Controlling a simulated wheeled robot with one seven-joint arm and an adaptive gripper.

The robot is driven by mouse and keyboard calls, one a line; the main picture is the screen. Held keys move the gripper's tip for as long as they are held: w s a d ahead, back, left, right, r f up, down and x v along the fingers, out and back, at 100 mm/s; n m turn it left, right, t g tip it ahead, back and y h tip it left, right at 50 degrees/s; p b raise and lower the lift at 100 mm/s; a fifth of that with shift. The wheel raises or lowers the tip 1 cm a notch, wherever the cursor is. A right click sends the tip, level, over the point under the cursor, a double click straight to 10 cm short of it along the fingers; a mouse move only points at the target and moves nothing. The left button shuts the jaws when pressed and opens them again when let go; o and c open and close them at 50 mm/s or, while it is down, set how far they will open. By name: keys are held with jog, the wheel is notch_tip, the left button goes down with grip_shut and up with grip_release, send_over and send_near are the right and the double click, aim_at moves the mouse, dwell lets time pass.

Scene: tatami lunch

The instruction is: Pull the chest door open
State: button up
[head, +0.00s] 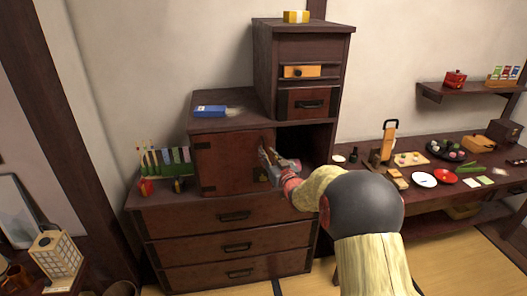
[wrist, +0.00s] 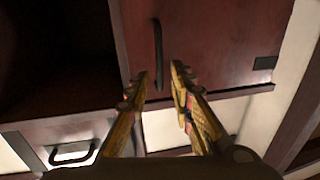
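The chest door (head: 225,165) is a reddish-brown panel with dark metal corner fittings, on the left of the stepped chest. It looks shut. It also fills the upper middle of the wrist view (wrist: 215,40). Its upright dark bar handle (wrist: 157,50) is near the door edge beside the open compartment. My gripper (head: 268,158) is at that edge of the door in the head view. In the wrist view its two fingers (wrist: 159,72) are open and apart, with the lower part of the handle between the tips. I cannot tell whether either finger touches it. Nothing is held.
An open dark compartment (head: 309,145) is right of the door. Small drawers (head: 308,103) are above it and wide drawers (head: 235,216) below. A blue box (head: 209,111) lies on the chest top. A low table (head: 450,190) with dishes stands right.

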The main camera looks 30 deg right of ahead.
jog(key=shift+w+d+b, duration=0.2)
jog(key=shift+w+b, duration=0.3)
jog(key=shift+w, duration=1.65)
grip_shut()
